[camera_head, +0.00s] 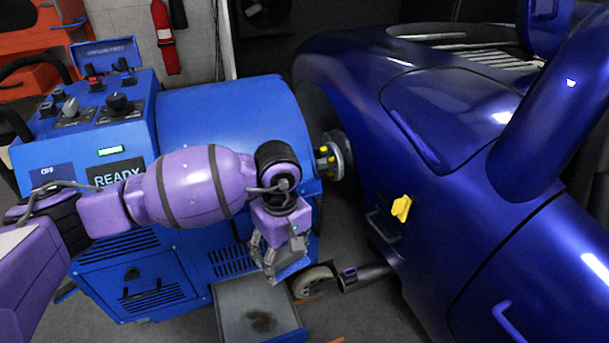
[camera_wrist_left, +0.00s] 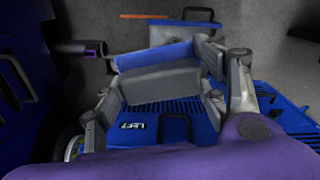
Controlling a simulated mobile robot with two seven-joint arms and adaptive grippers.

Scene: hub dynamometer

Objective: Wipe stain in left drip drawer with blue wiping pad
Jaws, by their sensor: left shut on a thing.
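My left gripper (camera_head: 277,268) hangs down in front of the blue machine and is shut on the blue wiping pad (camera_head: 291,270). In the left wrist view the pad (camera_wrist_left: 150,55) shows as a blue and grey block between the fingers. The left drip drawer (camera_head: 228,294) is pulled out at the machine's foot. A brown stain (camera_head: 262,320) lies on its grey floor. The pad is above the drawer's back part, and the stain is nearer the front. The gap between pad and drawer is hard to judge. My right gripper is not in view.
The blue dynamometer (camera_head: 228,115) stands behind the arm, its screen reading READY. A dark blue car (camera_head: 430,150) with a yellow part (camera_head: 401,207) stands to the right. A pipe (camera_head: 365,277) and a caster wheel (camera_head: 313,281) are right of the drawer.

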